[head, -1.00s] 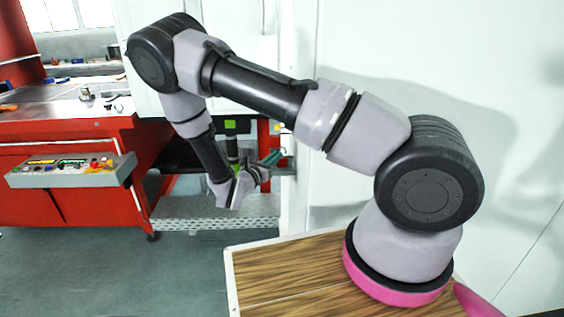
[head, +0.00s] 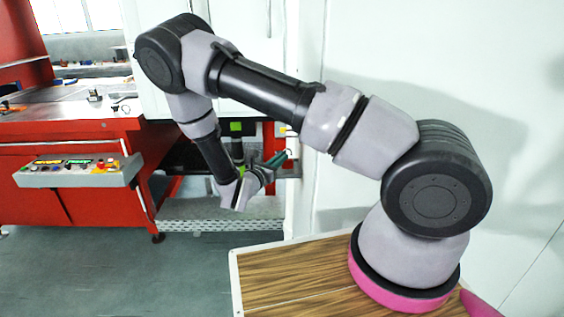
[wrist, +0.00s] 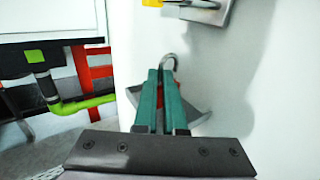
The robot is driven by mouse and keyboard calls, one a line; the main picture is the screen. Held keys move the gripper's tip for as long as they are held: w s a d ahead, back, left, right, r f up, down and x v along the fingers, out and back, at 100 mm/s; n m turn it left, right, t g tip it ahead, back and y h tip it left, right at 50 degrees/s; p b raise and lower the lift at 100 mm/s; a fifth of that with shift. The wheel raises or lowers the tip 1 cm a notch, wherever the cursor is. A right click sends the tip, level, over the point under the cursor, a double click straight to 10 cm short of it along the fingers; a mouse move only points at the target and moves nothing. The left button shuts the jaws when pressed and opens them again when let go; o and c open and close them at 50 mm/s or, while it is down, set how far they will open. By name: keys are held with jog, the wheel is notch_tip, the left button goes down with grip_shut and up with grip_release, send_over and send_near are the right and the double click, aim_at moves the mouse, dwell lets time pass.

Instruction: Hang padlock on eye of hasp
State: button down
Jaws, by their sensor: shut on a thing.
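My gripper (wrist: 162,85) has teal fingers that are nearly together and point towards the white wall. A grey metal shackle (wrist: 168,60) curves out beyond the fingertips in the wrist view; it looks like the padlock's, and the padlock's body is hidden between the fingers. A grey metal plate with a raised part (wrist: 205,12), likely the hasp, is on the wall at the top edge, with a yellow piece (wrist: 152,3) at its left. It is cut off and its eye cannot be made out. The shackle is apart from it. In the head view my gripper (head: 281,158) is beside the wall's edge.
Left are a green pipe (wrist: 85,104) and a red frame (wrist: 97,72). A red machine (head: 60,205) with a button panel (head: 80,170) stands at far left. The floor before it is clear.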

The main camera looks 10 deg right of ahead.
jog(key=shift+r, duration=0.5)
notch_tip(320, 180, up, 2)
jog(key=shift+r, duration=0.25)
jog(key=v, duration=1.8)
jog(key=shift+f, duration=0.1)
jog(key=shift+d, duration=0.1)
jog(key=shift+s+d, duration=0.2)
jog(key=shift+d, duration=0.8)
jog(key=shift+s+d, duration=0.25)
jog(key=shift+d, duration=0.75)
jog(key=w+d+r, duration=0.1)
jog(key=w+r, duration=0.2)
jog(key=w, duration=0.4)
jog(key=w+d+r, duration=0.1)
jog(key=w+r, duration=0.1)
jog(key=w, duration=0.5)
jog(key=shift+w+d+r, duration=0.15)
jog(key=shift+d+r, duration=0.25)
